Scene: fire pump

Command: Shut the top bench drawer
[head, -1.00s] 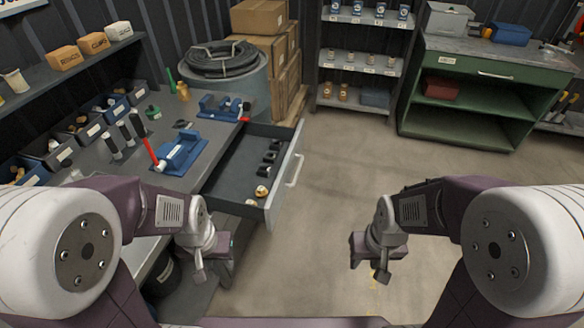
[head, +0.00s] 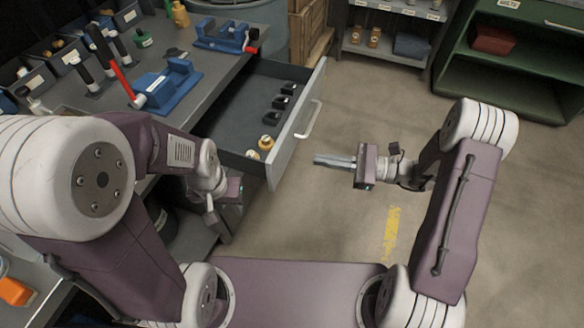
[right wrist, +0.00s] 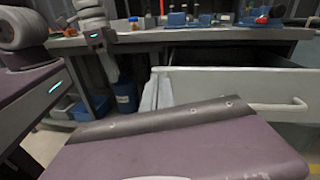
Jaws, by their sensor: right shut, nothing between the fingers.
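The top bench drawer (head: 236,112) stands open, pulled out from the bench (head: 222,62) toward the right. Its pale grey front panel (head: 284,152) carries a bar handle (head: 311,118). Several black parts and brass-coloured pieces lie inside. The drawer front (right wrist: 225,86) and handle (right wrist: 292,105) also show in the right wrist view. My right gripper (head: 318,160) is shut and empty. It points left at the drawer front, just right of it; I see no clear contact. My left gripper (head: 211,216) hangs beside the bench, near the drawer's near side; its jaw opening is unclear.
Blue vises (head: 172,86) and a red-handled tool (head: 122,78) stand on the bench top. A green cabinet (head: 500,75) and a shelf rack (head: 388,38) are at the back. The floor (head: 350,110) right of the drawer is clear.

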